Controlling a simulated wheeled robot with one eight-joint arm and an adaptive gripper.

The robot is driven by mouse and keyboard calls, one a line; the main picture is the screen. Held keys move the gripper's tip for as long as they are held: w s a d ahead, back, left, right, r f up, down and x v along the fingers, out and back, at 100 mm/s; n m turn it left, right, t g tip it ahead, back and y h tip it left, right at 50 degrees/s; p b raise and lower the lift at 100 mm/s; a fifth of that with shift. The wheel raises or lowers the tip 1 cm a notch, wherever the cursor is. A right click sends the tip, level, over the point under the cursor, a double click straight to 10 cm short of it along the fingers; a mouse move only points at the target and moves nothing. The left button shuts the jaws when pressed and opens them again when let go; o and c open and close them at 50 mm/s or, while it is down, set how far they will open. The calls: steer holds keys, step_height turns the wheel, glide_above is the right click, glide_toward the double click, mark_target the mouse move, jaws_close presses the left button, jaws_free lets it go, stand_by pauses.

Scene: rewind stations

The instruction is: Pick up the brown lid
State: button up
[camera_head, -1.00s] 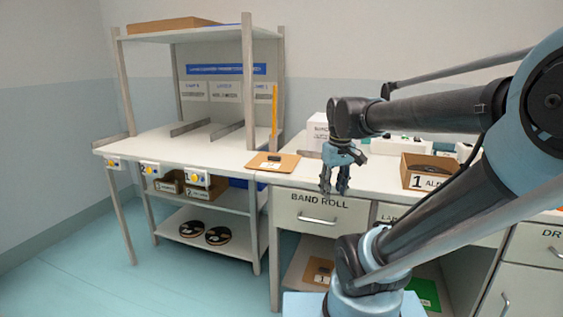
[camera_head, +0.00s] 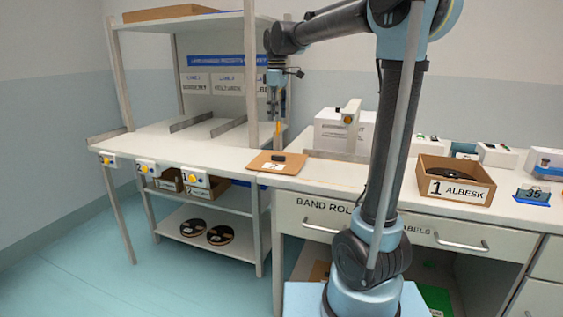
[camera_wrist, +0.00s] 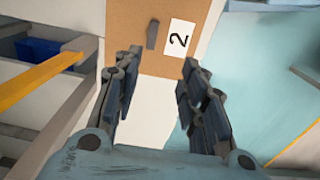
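The brown lid (camera_head: 264,160) lies flat on the white table, near where the left and right table sections meet. It has a dark handle (camera_head: 281,157) and a white label, which reads 2 in the wrist view. In the wrist view the lid (camera_wrist: 205,16) is at the top, with its dark handle (camera_wrist: 152,34) beyond my fingertips. My gripper (camera_head: 275,112) is above the lid in the head view. In the wrist view my gripper (camera_wrist: 160,68) is open, with its fingers spread apart and nothing between them.
A shelf post (camera_head: 251,80) stands close to my gripper on the left. An open carton (camera_head: 456,189) marked 1 ALBESK is at the right. The table is clear between the lid and this carton.

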glide_above(277, 156)
steer(key=f, duration=1.2)
steer(key=shift+w+a, duration=0.1)
steer(key=shift+w, duration=0.1)
steer(key=f, duration=0.4)
steer(key=shift+w+d, duration=0.2)
steer(key=shift+d, duration=0.2)
steer(key=shift+f, duration=0.6)
steer(key=shift+c, duration=0.5)
jaws_close()
